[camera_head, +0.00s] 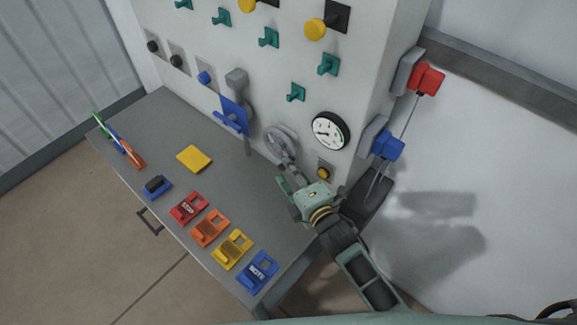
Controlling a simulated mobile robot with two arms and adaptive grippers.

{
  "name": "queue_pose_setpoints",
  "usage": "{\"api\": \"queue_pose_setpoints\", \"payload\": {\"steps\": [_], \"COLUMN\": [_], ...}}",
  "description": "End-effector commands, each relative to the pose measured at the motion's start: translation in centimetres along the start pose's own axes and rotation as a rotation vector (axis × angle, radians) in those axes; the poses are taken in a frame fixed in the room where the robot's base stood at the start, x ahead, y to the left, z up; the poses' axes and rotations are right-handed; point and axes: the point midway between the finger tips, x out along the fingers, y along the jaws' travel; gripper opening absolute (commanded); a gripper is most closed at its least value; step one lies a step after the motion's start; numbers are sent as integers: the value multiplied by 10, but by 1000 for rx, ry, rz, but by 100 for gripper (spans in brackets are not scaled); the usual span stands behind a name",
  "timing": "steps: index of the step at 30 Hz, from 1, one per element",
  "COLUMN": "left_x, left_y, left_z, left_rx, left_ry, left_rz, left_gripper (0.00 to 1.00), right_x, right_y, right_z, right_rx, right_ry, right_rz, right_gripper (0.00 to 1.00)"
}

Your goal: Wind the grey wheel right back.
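The grey wheel (278,139) is mounted low on the front of the white panel, just left of the round gauge. Its rim and spokes show, and its lower part lies close to my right gripper (288,178). My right arm comes in from the lower right, and the gripper sits just below the wheel, over the back edge of the grey shelf. I cannot tell whether the fingers touch the rim or how far apart they are. My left gripper is not in view.
A gauge (330,131) and a yellow button (324,172) are close right of the wheel. Several coloured tags, including a red one (189,208), lie on the grey shelf (165,125). Teal hooks line the panel above.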

Motion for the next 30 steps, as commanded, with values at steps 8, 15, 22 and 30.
{"api": "queue_pose_setpoints", "payload": {"steps": [8, 15, 22, 30], "left_x": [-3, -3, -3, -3], "left_y": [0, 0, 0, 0], "left_z": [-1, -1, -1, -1], "left_rx": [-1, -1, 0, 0], "left_ry": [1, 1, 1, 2], "left_rz": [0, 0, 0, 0], "left_gripper": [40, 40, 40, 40], "right_x": [13, 13, 13, 13], "right_y": [0, 0, 0, 0], "right_z": [0, 0, 0, 0], "right_rx": [0, 0, 0, 0], "right_ry": [0, -1, -1, -1], "right_rz": [-2, -1, -1, -1], "right_gripper": [33, 31, 11, 0]}}
